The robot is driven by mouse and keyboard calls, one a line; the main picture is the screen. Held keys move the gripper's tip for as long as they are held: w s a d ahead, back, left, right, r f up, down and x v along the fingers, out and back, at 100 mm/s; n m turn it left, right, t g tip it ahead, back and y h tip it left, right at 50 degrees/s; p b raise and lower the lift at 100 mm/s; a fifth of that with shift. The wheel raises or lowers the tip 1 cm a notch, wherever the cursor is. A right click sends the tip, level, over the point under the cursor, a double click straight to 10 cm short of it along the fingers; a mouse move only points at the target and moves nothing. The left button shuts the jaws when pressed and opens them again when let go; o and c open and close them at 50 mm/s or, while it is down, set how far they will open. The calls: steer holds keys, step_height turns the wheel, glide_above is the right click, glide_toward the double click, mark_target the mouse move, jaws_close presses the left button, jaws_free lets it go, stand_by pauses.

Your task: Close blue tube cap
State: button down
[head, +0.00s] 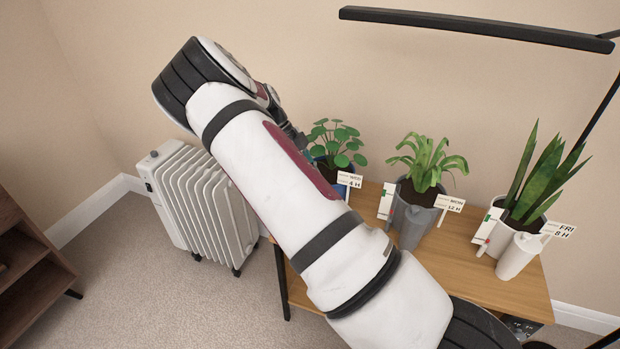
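A blue pot or container (342,189) with a round-leafed plant (336,143) stands at the left end of the wooden table, mostly hidden behind my arm. A tag reading "WED 4 H" (350,180) stands at it. I cannot make out a blue tube or its cap. My arm crosses the middle of the view. Only a small dark part of my gripper (296,136) shows past the arm, just left of the round-leafed plant. Its fingers are hidden, and I cannot tell whether it touches or holds anything.
On the wooden table (461,250) stand a grey pot (418,208) tagged "MON 12 H" and a white pot (518,254) tagged "FRI 8 H". A black lamp bar (475,29) hangs above. A white radiator (203,205) stands left of the table, and a wooden shelf (30,262) further left.

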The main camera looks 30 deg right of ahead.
steer(key=shift+f, duration=0.1)
steer(key=c, duration=1.5)
jaws_free()
step_height(320, 180, up, 10)
steer(key=shift+r, duration=0.1)
